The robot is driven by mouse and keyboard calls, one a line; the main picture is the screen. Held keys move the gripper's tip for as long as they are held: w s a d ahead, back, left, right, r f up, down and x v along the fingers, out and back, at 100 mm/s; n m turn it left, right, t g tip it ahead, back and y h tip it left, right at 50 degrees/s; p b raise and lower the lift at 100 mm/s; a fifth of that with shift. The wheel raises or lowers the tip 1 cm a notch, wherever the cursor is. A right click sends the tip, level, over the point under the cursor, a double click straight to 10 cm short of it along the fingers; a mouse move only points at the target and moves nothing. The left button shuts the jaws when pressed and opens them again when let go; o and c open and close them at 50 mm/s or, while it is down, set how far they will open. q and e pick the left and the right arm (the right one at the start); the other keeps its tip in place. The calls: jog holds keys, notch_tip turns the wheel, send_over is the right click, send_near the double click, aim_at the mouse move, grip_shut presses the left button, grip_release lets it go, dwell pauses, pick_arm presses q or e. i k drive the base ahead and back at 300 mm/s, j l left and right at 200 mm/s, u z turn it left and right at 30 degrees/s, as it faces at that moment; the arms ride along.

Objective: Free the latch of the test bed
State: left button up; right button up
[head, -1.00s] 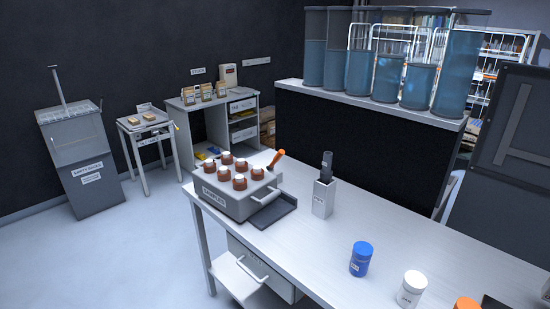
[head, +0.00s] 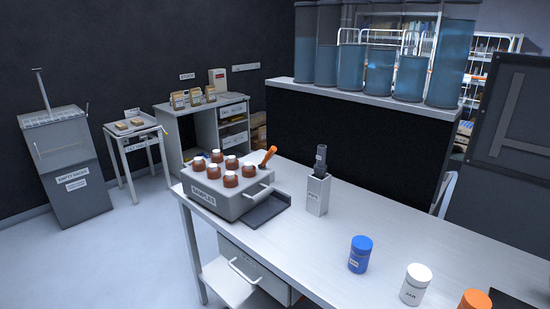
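No test bed or latch can be made out for certain in the head view. A dark grey panel (head: 482,135) with a raised lighter strip stands at the right edge; I cannot tell what it belongs to. Neither of my grippers is in view.
A light grey holder (head: 318,195) with a dark tool stands mid-bench. Tall blue-filled cylinders (head: 380,72) line a ledge behind. A grey sack bin (head: 68,165) stands left; floor there is clear.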

aim_at(270, 152)
jog(key=i+j+z, duration=0.2)
jog(key=i+j, duration=0.4)
jog(key=i+j+z, duration=0.25)
jog(key=i+j, duration=0.3)
jog(key=j, duration=0.15)
